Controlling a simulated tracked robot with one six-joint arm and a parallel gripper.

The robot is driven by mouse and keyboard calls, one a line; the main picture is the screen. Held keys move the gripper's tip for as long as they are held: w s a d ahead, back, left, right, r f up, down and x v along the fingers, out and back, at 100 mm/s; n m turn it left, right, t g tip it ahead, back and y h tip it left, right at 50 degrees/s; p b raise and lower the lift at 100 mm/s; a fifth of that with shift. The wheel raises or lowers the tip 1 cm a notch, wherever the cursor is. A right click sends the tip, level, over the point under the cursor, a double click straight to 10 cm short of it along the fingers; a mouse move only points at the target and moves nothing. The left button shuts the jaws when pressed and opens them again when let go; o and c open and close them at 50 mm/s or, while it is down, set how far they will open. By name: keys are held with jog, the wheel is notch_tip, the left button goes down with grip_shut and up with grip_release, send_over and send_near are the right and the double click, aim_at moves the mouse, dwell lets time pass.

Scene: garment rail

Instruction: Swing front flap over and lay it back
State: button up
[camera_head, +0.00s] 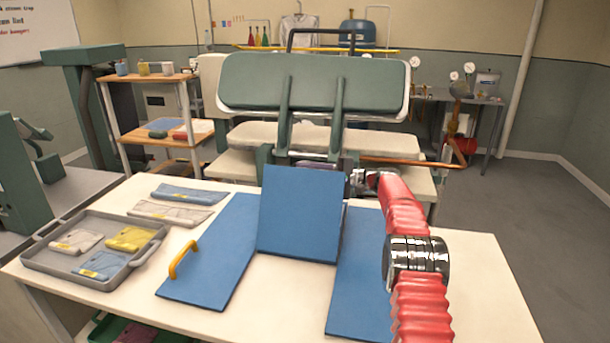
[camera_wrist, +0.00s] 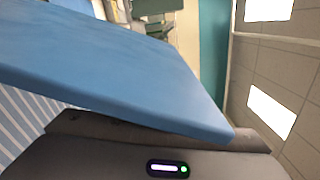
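The blue folding board lies on the white table. Its raised flap (camera_head: 302,213) is tilted up steeply between a flat left panel (camera_head: 212,255) and a flat right panel (camera_head: 360,275). A yellow handle (camera_head: 182,260) is on the left panel. My gripper (camera_head: 354,180) is at the raised flap's upper right edge, mostly hidden behind it. In the wrist view the blue flap (camera_wrist: 120,70) passes close over the dark gripper body. The fingertips are hidden, so I cannot tell whether they grip the flap.
A grey tray (camera_head: 90,280) with several folded cloths stands at the left of the table (camera_head: 480,290). Folded blue and grey garments (camera_head: 188,194) lie behind it. A green pressing machine (camera_head: 313,82) stands close behind the table. The table's right front is clear apart from my arm.

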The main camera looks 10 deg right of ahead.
jog(key=shift+c, duration=0.4)
jog(key=c, duration=0.7)
jog(key=shift+f, duration=0.1)
grip_shut()
